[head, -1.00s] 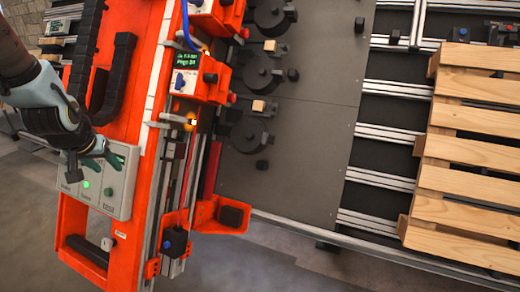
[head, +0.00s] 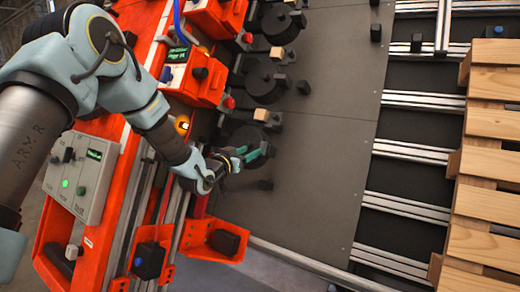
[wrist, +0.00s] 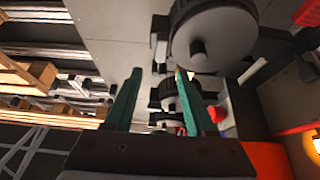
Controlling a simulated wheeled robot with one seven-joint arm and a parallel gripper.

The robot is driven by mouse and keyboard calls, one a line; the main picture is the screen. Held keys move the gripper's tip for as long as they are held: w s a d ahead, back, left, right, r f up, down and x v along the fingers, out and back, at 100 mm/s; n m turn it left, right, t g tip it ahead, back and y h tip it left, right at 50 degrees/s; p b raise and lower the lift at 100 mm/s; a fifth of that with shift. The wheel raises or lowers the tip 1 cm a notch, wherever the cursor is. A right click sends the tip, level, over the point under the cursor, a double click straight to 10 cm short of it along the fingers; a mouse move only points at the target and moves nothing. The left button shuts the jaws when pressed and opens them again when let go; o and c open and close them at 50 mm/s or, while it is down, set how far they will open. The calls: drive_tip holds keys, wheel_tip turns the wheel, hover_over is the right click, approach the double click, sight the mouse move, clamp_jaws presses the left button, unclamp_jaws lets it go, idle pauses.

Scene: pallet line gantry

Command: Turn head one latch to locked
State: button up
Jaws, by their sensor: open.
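My gripper (head: 240,155) has green fingers, open and empty, beside the lowest round black clamp-like unit (head: 250,142) on the grey plate. In the wrist view the fingers of my gripper (wrist: 160,88) stand apart; dark round parts (wrist: 180,95) show beyond and between them, with no clear contact. A larger black disc (wrist: 200,45) is close by at upper right. An orange head (head: 197,78) has a small display, a black knob (head: 200,73) and a red button (head: 229,103). Another orange head (head: 218,15) is above it. I cannot tell which part is the head one latch.
A control box (head: 80,175) with a green light is at left, on the orange frame. An orange bracket (head: 195,238) with a black block is below my gripper. A wooden pallet (head: 490,165) lies at right. The grey plate (head: 335,90) is mostly clear.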

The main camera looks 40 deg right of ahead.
sight(262, 145)
drive_tip(key=x, duration=0.7)
drive_tip(key=shift+w+d, duration=0.1)
drive_tip(key=shift+d, duration=0.15)
clamp_jaws()
idle(0.3)
